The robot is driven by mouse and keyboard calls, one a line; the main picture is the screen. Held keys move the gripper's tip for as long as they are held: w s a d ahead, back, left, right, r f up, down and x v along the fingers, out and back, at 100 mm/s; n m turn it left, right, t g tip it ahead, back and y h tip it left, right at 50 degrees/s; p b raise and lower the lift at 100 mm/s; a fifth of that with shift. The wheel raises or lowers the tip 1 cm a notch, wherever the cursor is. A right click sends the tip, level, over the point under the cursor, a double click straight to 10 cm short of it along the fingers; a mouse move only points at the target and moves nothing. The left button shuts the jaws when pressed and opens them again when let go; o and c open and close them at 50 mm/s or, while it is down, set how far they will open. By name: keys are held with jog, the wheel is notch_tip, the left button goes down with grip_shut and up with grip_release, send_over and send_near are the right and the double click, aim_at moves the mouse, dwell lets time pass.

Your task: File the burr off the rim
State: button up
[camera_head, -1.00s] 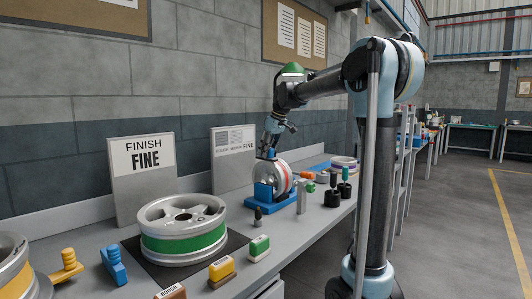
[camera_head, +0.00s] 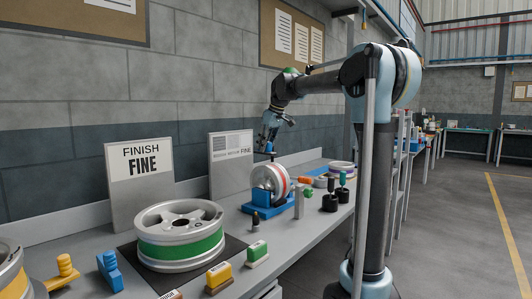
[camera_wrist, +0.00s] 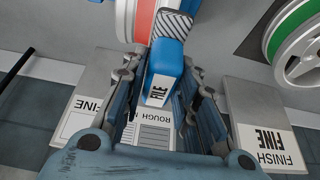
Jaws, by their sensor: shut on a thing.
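My gripper (camera_wrist: 163,75) is shut on a blue file block (camera_wrist: 166,58) marked FILE, with a grey striped face at its far end. In the head view my gripper (camera_head: 268,145) is just above the red-banded wheel (camera_head: 283,179), which stands upright in a blue cradle (camera_head: 258,195) on the bench. The wheel's red and white rim (camera_wrist: 124,18) shows beside the file at the top of the wrist view. I cannot tell whether file and rim touch. No burr can be made out.
A green-banded wheel (camera_head: 160,250) lies on a dark mat at the front. Blue, yellow and green labelled blocks stand around it. Dark-handled tools (camera_head: 329,202) stand right of the cradle. A FINISH FINE sign (camera_head: 140,160) and a second sign (camera_head: 231,155) lean at the wall.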

jog(key=shift+r, duration=2.15)
